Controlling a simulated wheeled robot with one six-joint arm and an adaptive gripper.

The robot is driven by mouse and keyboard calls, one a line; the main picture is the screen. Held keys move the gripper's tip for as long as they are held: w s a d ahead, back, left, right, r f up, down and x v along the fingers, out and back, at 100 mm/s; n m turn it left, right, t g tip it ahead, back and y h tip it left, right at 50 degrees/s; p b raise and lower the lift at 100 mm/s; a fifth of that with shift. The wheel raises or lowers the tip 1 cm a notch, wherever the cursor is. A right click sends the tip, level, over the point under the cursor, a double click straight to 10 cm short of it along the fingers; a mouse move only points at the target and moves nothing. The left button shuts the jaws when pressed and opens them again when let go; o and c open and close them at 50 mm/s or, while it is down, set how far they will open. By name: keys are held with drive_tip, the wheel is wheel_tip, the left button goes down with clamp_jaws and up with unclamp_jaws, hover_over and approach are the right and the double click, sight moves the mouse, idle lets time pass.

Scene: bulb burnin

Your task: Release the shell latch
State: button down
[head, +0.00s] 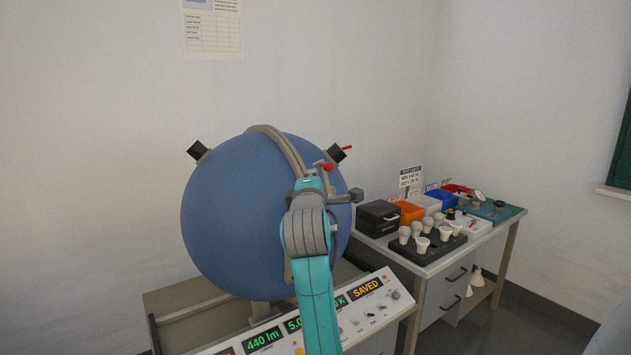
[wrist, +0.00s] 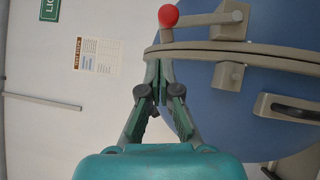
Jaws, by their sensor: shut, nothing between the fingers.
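The big blue sphere (head: 235,215) stands closed on its stand, with a grey seam band (head: 285,150) over it. The shell latch shows in the wrist view as a red ball knob (wrist: 168,15) on a grey lever beside the seam band, with a grey bracket (wrist: 229,75) across it. In the head view the red knob (head: 323,166) shows just above my gripper (head: 312,177). In the wrist view my gripper (wrist: 158,72) is shut and empty, its tips close to the band, below the knob. I cannot tell whether they touch the band. My arm hides part of the sphere.
A console (head: 372,310) with lit displays, one reading SAVED, stands in front of the sphere. At right a bench (head: 440,262) holds a black bulb tray (head: 408,251), a black box (head: 378,217) and coloured bins. A grey handle (wrist: 292,108) sits on the sphere right of my gripper.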

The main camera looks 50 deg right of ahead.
drive_tip(key=r+v, duration=0.1)
drive_tip(key=v, duration=0.7)
drive_tip(key=shift+a+f, duration=0.2)
drive_tip(key=shift+f, duration=0.15)
